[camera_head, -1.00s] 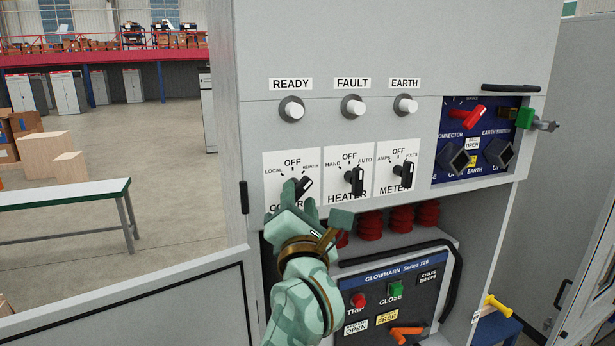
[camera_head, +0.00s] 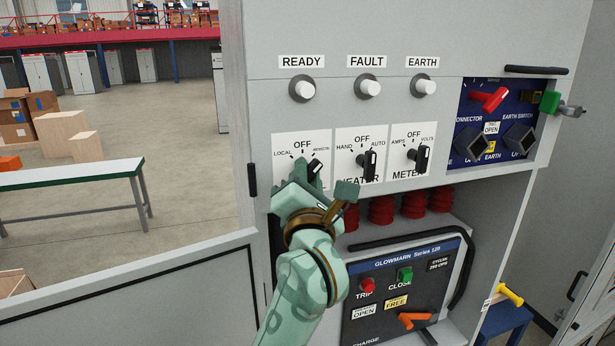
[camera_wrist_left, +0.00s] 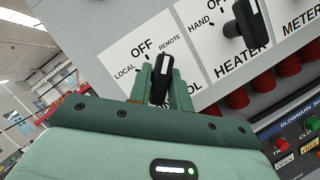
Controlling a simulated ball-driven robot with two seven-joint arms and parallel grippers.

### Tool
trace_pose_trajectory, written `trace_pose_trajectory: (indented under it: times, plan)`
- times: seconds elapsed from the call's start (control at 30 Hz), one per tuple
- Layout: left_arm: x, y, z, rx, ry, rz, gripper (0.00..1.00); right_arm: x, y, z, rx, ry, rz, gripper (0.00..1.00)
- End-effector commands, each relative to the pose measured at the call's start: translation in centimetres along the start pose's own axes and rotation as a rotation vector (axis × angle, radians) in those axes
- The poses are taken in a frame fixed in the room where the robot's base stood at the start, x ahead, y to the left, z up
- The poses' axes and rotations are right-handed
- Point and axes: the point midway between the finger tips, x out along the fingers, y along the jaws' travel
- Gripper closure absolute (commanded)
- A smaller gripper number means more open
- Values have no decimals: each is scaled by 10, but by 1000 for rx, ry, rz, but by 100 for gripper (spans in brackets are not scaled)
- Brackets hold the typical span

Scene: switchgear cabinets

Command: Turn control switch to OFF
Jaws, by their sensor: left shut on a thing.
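The control switch (camera_head: 314,167) is a black knob with a white pointer mark on the left white label plate of the cabinet, marked LOCAL, OFF and REMOTE. Its pointer leans up and right, toward REMOTE. My green left gripper (camera_head: 303,183) reaches it from below and covers the plate's lower part in the head view. In the left wrist view the knob (camera_wrist_left: 162,72) stands between the two fingers of my left gripper (camera_wrist_left: 161,88), which are shut on it. My right gripper is in neither view.
The heater switch (camera_head: 368,164) and meter switch (camera_head: 418,157) sit close to the right. READY, FAULT and EARTH lamps (camera_head: 368,89) project above. Red insulators (camera_head: 382,210) and the breaker panel (camera_head: 440,262) lie below. A bench (camera_head: 70,177) stands left on open floor.

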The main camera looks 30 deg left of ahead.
Motion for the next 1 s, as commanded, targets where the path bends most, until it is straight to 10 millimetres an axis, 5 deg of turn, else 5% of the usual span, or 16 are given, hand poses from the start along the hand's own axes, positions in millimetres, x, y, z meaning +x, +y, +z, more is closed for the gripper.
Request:
trace_pose_trajectory:
  times: [1.0]
  plan:
    - [0,-2,1,-633,-6,265,100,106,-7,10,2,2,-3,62]
